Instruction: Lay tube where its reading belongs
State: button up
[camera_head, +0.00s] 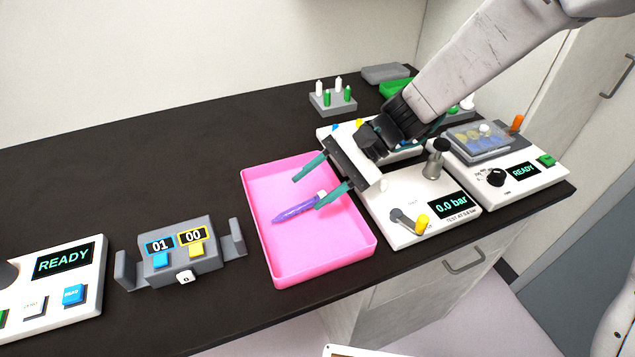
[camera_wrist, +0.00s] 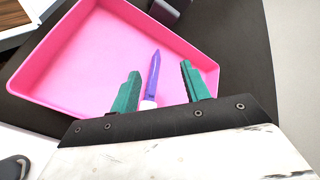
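A grey counter device (camera_head: 180,262) with displays "01" in blue and "00" in yellow stands left of the tray.
A white panel (camera_head: 395,229) reading "0.0 bar" is right of the tray, with a READY machine (camera_head: 545,178) beyond it. Another READY device (camera_head: 85,305) is at far left. A small rack (camera_head: 333,103) stands behind.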

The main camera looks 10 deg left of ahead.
jog(key=v, duration=0.7)
jog(key=shift+w+d+r, duration=0.2)
jog(key=shift+w+d, duration=0.05)
jog(key=shift+d, duration=0.05)
dwell(0.4)
